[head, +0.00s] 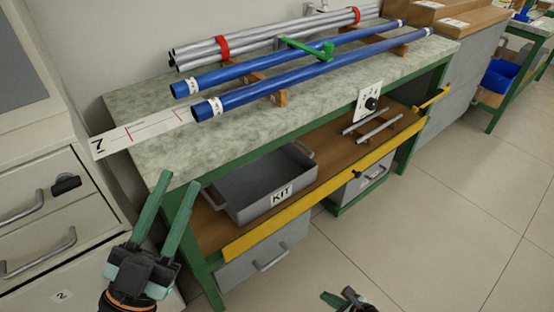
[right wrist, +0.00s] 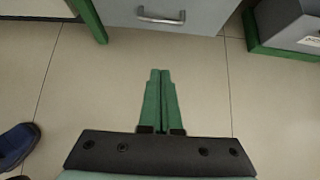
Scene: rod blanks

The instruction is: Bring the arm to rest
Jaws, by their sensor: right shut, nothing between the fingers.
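My left gripper (head: 179,180) is at the lower left of the head view, in front of the bench's near left corner. Its two green fingers are apart with nothing between them. My right gripper (head: 345,298) shows only in part at the bottom edge of the head view, low over the floor. In the right wrist view its green fingers (right wrist: 161,74) lie together, shut and empty, above bare floor tiles. Two blue rods (head: 270,62) (head: 310,73) lie on wooden supports on the bench top (head: 160,160). My arm links are mostly out of view.
A grey KIT tray (head: 240,206) stands on the lower shelf behind a yellow rail (head: 300,203). Two short metal rods (head: 378,128) lie farther right. Red-banded grey tubes (head: 265,38) lie at the back. A drawer cabinet (head: 50,200) stands left. Floor (head: 430,215) at right is clear.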

